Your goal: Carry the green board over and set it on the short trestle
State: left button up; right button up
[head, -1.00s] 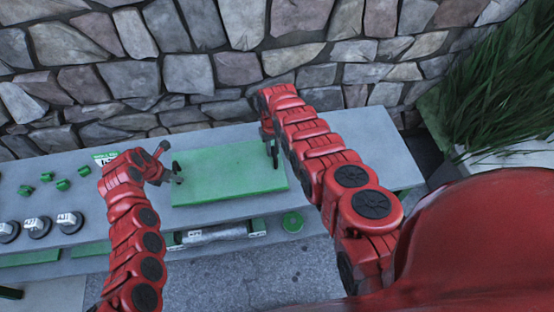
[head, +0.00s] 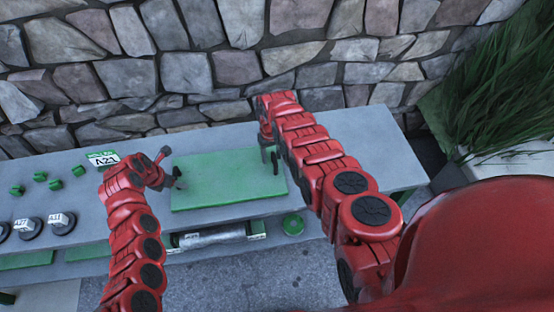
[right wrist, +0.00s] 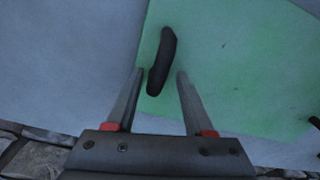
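The green board (head: 225,190) lies flat on the grey bench. It has a dark handle near its right end (head: 275,162), and a dark piece that looks like its other handle (head: 177,173) is near its left end. My right gripper (right wrist: 159,72) is open, and the right handle (right wrist: 163,50) lies partly between its fingers, with green board surface (right wrist: 240,60) below. My left gripper (head: 170,168) is at the board's left edge, beside the left handle; its finger spacing is too small to tell. I see no short trestle that I can identify.
The grey bench (head: 370,165) stands against a stone wall (head: 230,65). Small green parts (head: 40,176), an A21 label (head: 103,160) and dark discs (head: 62,222) are at left. Grass (head: 500,95) is at right.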

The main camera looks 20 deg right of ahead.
pick_arm(q)
jog(key=shift+a, duration=0.1)
pick_arm(e)
jog(key=shift+d, duration=0.1)
pick_arm(q)
jog(key=shift+a+r, duration=0.2)
jog(key=shift+r, duration=0.35)
pick_arm(e)
jog(key=shift+d+r, duration=0.1)
pick_arm(q)
jog(key=v, duration=1)
jog(key=shift+s+r, duration=0.2)
jog(key=shift+r, duration=0.15)
pick_arm(e)
notch_tip(320, 180, up, 12)
dwell(0.4)
